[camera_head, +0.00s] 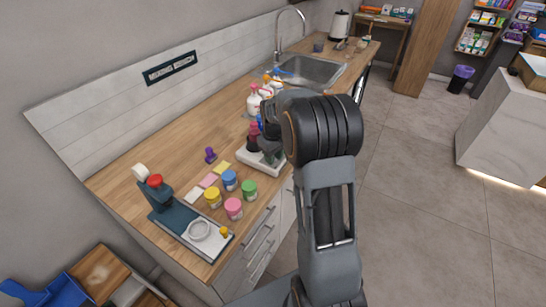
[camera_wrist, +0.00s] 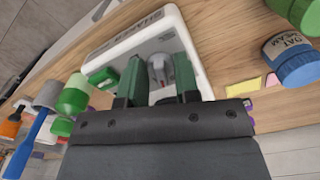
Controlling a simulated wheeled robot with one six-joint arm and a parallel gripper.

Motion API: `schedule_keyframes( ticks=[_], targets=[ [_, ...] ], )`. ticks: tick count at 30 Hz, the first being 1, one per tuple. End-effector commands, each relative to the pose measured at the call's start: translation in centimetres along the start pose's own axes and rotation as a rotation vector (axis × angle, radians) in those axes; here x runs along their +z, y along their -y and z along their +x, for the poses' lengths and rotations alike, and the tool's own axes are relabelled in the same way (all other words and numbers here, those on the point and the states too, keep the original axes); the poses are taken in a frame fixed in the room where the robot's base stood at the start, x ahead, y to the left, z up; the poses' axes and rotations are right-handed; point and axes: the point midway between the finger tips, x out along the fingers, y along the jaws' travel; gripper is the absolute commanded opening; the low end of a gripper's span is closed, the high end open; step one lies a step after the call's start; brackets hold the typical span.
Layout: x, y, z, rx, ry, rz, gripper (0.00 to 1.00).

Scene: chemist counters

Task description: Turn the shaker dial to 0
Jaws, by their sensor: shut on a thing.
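The shaker, a white box with lettering along its far edge, fills the middle of the wrist view (camera_wrist: 120,42). Its grey dial (camera_wrist: 160,68) shows between the two green fingers of my gripper (camera_wrist: 157,72), which is shut on it. I cannot read the dial's setting. A green part (camera_wrist: 103,78) sits on the shaker left of the fingers. In the head view the shaker's pale base (camera_head: 258,163) shows on the wooden counter, partly hidden by my arm. My fingers are hidden there.
In the head view, several coloured jars (camera_head: 213,197), a purple item (camera_head: 210,155) and a dark device with a pale plate (camera_head: 190,228) stand left of the shaker. White bottles (camera_head: 254,100) and a sink (camera_head: 312,70) are behind it.

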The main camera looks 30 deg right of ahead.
Motion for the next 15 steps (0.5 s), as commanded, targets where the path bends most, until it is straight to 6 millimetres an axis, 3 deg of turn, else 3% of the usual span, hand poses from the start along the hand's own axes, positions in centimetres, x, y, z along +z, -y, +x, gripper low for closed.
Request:
schedule_keyframes(
  ticks=[15],
  targets=[
    [0.03,-0.14,0.03,-0.002,0.002,-0.298,0.06]
  ],
)
